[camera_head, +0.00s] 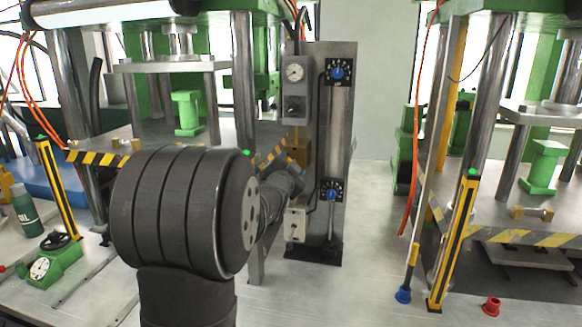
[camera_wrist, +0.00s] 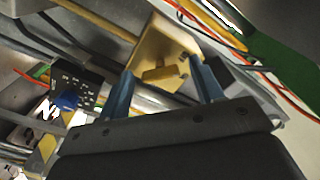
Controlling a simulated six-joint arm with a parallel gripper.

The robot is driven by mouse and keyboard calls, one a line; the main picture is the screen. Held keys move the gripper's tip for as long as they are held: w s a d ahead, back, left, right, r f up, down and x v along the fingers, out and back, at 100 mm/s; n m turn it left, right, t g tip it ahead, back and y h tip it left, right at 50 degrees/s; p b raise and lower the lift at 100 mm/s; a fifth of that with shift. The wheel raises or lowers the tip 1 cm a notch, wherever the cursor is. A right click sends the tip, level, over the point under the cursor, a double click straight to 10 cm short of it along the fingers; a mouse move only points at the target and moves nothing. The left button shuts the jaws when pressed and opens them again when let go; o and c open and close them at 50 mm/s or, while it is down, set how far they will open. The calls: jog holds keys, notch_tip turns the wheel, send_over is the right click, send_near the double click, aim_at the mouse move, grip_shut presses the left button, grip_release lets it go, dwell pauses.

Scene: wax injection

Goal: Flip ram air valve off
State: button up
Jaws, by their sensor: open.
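A brass valve block (camera_head: 298,149), seemingly the ram air valve, sits low on the left side of the grey control panel, under a gauge box. In the wrist view the brass block (camera_wrist: 155,42) is tilted and carries a yellow lever or knob (camera_wrist: 164,74). My gripper (camera_wrist: 162,66) is open, with its two blue-grey fingers on either side of the lever in the picture. I cannot tell whether they touch it. In the head view my dark arm covers the fingers and part of the area below the block.
The panel (camera_head: 343,130) also carries an upper blue knob (camera_head: 337,73), a lower blue knob (camera_head: 331,195), a round gauge (camera_head: 294,73) and a small grey box (camera_head: 295,225). Hoses run close by. Green presses stand left and right.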

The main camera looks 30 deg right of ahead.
jog(key=shift+c, duration=0.4)
jog(key=c, duration=0.9)
jog(key=shift+n, duration=4.2)
jog(key=shift+r, duration=0.1)
